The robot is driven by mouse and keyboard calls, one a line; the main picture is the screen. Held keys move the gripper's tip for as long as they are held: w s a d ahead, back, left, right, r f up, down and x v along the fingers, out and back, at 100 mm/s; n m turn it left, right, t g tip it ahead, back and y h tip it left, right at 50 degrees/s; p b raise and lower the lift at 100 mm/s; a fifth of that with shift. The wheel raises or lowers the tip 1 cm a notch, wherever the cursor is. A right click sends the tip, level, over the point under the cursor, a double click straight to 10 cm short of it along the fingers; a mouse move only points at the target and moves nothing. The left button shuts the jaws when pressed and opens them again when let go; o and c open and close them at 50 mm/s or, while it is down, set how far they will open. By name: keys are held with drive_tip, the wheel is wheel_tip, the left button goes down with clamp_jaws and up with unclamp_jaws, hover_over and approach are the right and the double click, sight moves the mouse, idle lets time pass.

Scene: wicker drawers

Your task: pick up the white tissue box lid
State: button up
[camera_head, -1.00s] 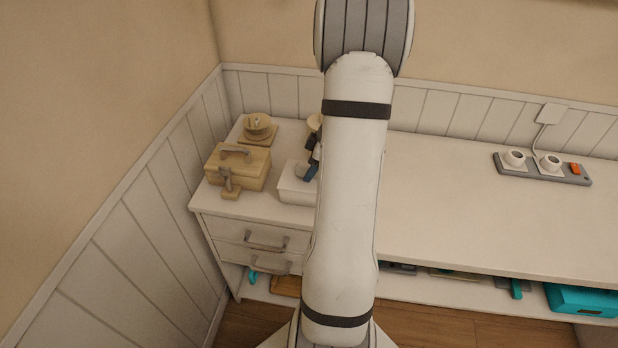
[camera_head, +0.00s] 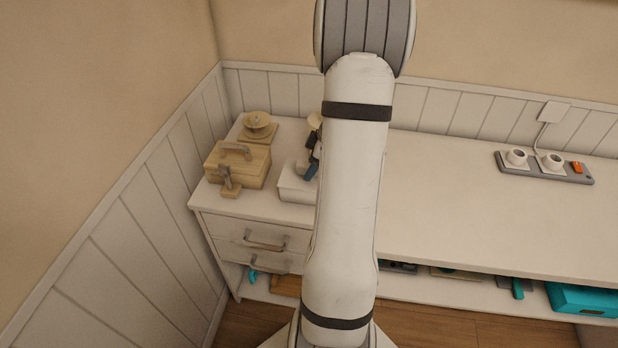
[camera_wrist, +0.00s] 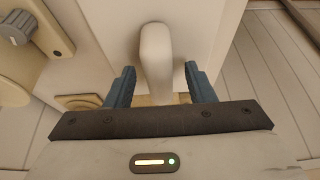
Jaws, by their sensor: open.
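The white tissue box (camera_head: 296,188) stands on the left end of the white counter in the head view, with its right part hidden behind my arm. In the wrist view, the white lid (camera_wrist: 203,28) shows with its rounded white handle (camera_wrist: 156,50). My gripper (camera_wrist: 159,78) is open. Its two blue fingers are on either side of the handle, with a visible gap at each side. In the head view a blue finger of my gripper (camera_head: 313,168) shows just above the box, beside my arm.
A wooden box with a handle (camera_head: 238,165) stands left of the tissue box, with a small wooden piece (camera_head: 229,186) in front. A round wooden item (camera_head: 258,128) is behind. A power strip (camera_head: 545,168) lies at right. The counter's middle is clear.

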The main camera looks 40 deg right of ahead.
idle(0.6)
clamp_jaws()
idle(0.3)
